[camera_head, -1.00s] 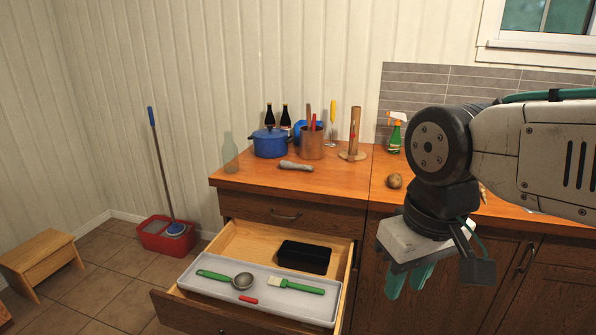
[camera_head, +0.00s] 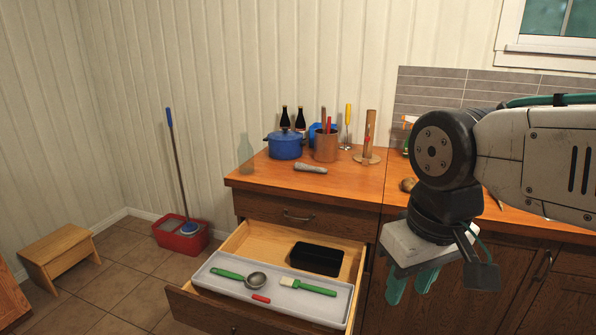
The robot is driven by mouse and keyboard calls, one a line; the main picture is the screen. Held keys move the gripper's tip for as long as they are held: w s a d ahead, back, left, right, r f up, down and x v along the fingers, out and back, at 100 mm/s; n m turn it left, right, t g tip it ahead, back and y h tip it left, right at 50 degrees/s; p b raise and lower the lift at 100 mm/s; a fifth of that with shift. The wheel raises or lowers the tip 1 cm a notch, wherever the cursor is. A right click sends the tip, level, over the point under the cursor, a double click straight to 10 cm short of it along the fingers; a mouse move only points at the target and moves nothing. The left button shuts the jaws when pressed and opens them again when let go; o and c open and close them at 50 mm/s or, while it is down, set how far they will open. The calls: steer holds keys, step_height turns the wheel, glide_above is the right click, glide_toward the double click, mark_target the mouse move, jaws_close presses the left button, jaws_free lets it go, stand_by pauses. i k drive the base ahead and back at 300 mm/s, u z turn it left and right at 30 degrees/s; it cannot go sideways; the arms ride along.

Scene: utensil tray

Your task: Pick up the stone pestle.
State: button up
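The stone pestle (camera_head: 310,168) is a grey, club-shaped piece lying on its side on the wooden counter (camera_head: 270,183), in front of the blue pot and the copper utensil holder. My gripper (camera_head: 408,284) hangs at the right of the view, pointing down, in front of the cabinet doors and right of the open drawer. It is well to the right of the pestle and apart from it. Its two green fingers are spread with a gap between them, and nothing shows between them.
A blue pot (camera_head: 284,146), a copper holder (camera_head: 326,148) with utensils and a paper-towel stand (camera_head: 369,140) are behind the pestle. Below, an open drawer (camera_head: 186,305) juts out, holding a grey tray (camera_head: 212,283) and a black box (camera_head: 316,259).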

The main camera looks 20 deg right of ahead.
mark_target(298, 166)
steer(key=u, duration=1.5)
steer(key=i, duration=5.2)
steer(key=z, duration=3.8)
steer(key=i, duration=1.7)
steer(key=u, duration=0.05)
